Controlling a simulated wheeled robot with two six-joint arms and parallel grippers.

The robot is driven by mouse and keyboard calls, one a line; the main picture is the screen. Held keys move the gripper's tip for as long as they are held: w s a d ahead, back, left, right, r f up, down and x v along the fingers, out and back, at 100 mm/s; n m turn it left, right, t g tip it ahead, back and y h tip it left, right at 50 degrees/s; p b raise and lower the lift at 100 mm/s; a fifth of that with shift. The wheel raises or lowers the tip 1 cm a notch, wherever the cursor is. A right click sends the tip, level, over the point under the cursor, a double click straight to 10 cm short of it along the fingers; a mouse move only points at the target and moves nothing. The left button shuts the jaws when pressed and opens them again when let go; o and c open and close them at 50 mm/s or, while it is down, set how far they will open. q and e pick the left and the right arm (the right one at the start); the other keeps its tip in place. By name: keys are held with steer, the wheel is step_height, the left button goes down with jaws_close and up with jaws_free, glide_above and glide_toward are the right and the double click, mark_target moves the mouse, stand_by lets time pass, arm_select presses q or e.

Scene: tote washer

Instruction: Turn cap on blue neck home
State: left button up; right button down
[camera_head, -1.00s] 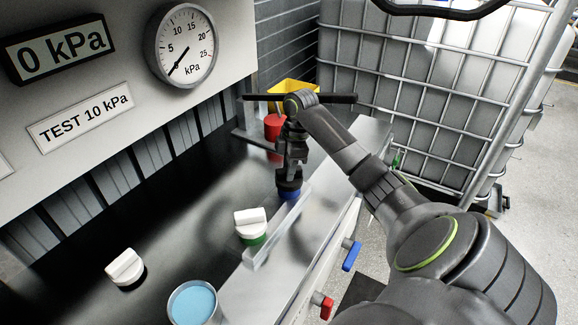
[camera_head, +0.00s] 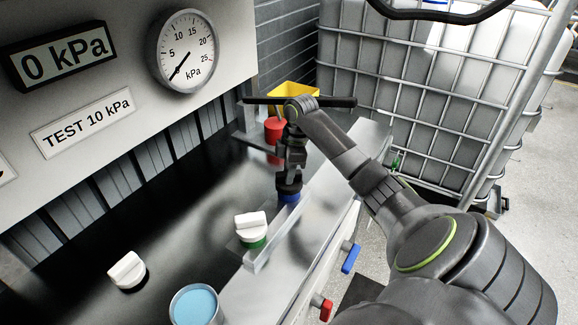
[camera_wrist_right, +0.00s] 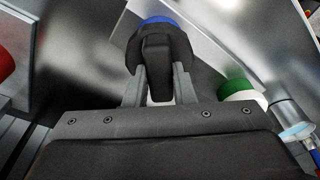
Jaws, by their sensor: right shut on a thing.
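The blue neck (camera_head: 289,196) stands at the metal rail on the bench in the head view, with a black cap (camera_head: 289,182) on top of it. My right gripper (camera_head: 291,170) points down from above and is shut on the black cap. In the right wrist view the two fingers (camera_wrist_right: 158,85) grip the raised grip of the black cap (camera_wrist_right: 160,45), and a blue edge of the neck (camera_wrist_right: 160,20) shows behind it. I cannot tell how far the cap sits down on the neck. My left gripper is not in view.
A white cap (camera_head: 250,222) sits on a green neck (camera_head: 253,242) nearby. Another white cap (camera_head: 126,270) lies at lower left, beside a cup of blue liquid (camera_head: 195,305). A red container (camera_head: 274,130) and yellow bin (camera_head: 294,95) stand behind. The gauge (camera_head: 186,52) reads near zero.

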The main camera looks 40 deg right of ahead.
steer(key=shift+r+m+h+p, duration=0.15)
steer(key=shift+m+h+p, duration=0.15)
steer(key=shift+m+p, duration=2.3)
steer(key=m+p, duration=0.3)
steer(key=p, duration=0.3)
steer(key=shift+t+h, duration=0.3)
steer(key=shift+t, duration=0.1)
steer(key=c, duration=1.4)
jaws_free()
steer(key=shift+c, duration=0.2)
steer(key=o, duration=0.3)
steer(key=shift+o, duration=0.4)
steer(key=shift+f, duration=0.2)
steer(key=o, duration=0.5)
